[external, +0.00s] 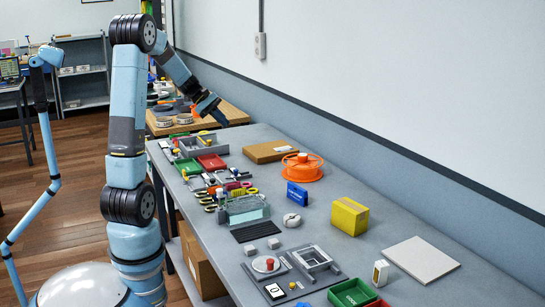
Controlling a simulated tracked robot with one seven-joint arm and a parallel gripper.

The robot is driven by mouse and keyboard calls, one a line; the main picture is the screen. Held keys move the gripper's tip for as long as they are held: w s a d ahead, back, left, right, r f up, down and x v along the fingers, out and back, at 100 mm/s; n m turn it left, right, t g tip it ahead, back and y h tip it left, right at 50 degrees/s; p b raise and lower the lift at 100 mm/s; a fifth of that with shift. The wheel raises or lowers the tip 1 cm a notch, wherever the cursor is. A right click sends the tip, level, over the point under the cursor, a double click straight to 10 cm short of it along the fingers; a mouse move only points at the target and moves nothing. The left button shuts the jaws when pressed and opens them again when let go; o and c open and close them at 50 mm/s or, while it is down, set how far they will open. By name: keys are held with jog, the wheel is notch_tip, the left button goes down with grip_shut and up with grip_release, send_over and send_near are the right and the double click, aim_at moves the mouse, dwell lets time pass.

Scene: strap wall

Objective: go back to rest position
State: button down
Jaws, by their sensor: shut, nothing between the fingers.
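My gripper (215,112) is at the end of my blue arm, in the upper left part of the external view. It hangs above the far end of the grey workbench (395,225), over or near a wooden surface behind it. It is shut with nothing seen in it, and its fingertips are small in this view. My arm rises from the lower left, bends at the top and slopes down to the right to the gripper.
Trays (203,145), hand tools, an orange reel (302,167), a blue box (297,194), a yellow box (350,215) and a white plate (420,259) stand on the bench. The wall (400,80) runs along its right side. Open floor (60,215) lies at left.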

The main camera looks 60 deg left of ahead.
jog(key=s+d+r+m+g, duration=0.25)
jog(key=d+m, duration=0.25)
jog(key=d, duration=0.6)
jog(key=s+d+r+m+y, duration=0.2)
jog(key=s+d+m+y, duration=0.1)
jog(key=s+d+m, duration=0.5)
jog(key=s+d+r+m+t+y, duration=0.1)
jog(key=s+d+r+m+y, duration=0.1)
jog(key=s+d+m, duration=0.5)
jog(key=s+d+y, duration=0.1)
jog(key=d, duration=0.3)
jog(key=shift+s+d+m, duration=0.35)
jog(key=shift+d+m, duration=0.05)
